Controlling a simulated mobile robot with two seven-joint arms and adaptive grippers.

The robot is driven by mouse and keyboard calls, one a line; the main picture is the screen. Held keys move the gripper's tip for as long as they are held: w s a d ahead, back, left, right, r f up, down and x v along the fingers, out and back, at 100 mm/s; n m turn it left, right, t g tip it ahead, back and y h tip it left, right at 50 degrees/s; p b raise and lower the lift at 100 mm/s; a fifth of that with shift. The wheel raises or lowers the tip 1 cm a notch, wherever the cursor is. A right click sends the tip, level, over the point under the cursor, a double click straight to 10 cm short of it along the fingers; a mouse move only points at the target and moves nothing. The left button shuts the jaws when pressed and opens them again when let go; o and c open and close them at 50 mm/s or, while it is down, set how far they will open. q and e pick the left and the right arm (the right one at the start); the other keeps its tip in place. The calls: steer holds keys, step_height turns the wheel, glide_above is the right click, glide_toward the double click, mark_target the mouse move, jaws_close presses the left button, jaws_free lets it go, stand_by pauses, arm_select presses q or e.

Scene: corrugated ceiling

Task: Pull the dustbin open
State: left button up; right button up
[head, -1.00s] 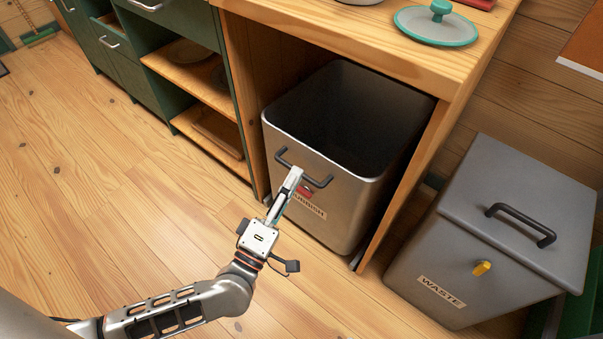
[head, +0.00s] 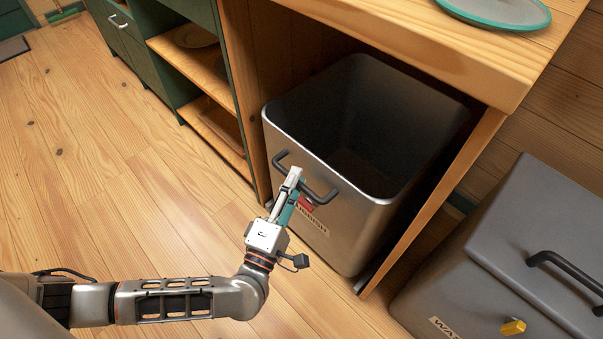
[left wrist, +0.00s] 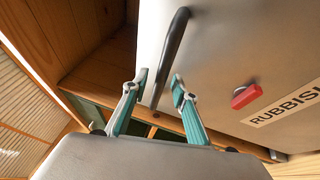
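The dustbin (head: 330,215) is a grey open-topped bin with a dark inside, standing in a wooden counter bay. Its front has a dark curved handle (head: 318,193), a red tab and a label reading "RUBBISH". My left gripper (head: 296,178) is at the handle in the head view, partly covering its middle. In the left wrist view the handle (left wrist: 171,60) passes between the two spread teal fingers of my left gripper (left wrist: 158,84), with gaps on both sides. The red tab (left wrist: 246,95) is right of the fingers. My right gripper is not in view.
A lidded grey waste bin (head: 540,235) with its own handle stands on the right. Open wooden shelves (head: 190,65) in a green cabinet are on the left. The counter (head: 420,40) overhangs the dustbin. The floor (head: 120,190) in front is clear.

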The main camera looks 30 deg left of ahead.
arm_select(q)
steer(key=shift+w, duration=0.35)
steer(key=shift+r, duration=0.1)
jaws_close()
steer(key=shift+s+a, duration=0.1)
steer(key=shift+s, duration=0.05)
